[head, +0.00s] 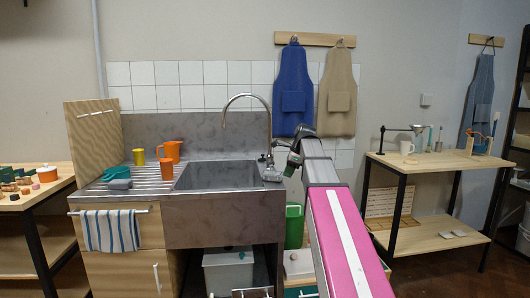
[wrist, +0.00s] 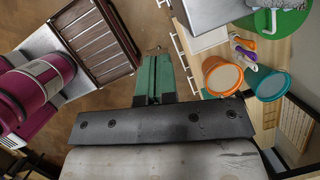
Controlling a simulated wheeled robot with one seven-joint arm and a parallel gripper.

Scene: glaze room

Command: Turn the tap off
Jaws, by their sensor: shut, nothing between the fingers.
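The tap (head: 268,128) is a tall metal gooseneck at the right rear of the sink (head: 215,175), its spout curving left over the basin. Its handle is too small to make out clearly near its foot, and I see no clear stream of water. My gripper (wrist: 157,60) shows in the wrist view with its two green fingers shut together and empty. I cannot identify the tap in the wrist view.
Blue (head: 293,88) and tan (head: 338,92) aprons hang behind. A wooden table (head: 440,161) stands at right. The wrist view shows an orange container (wrist: 222,76).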

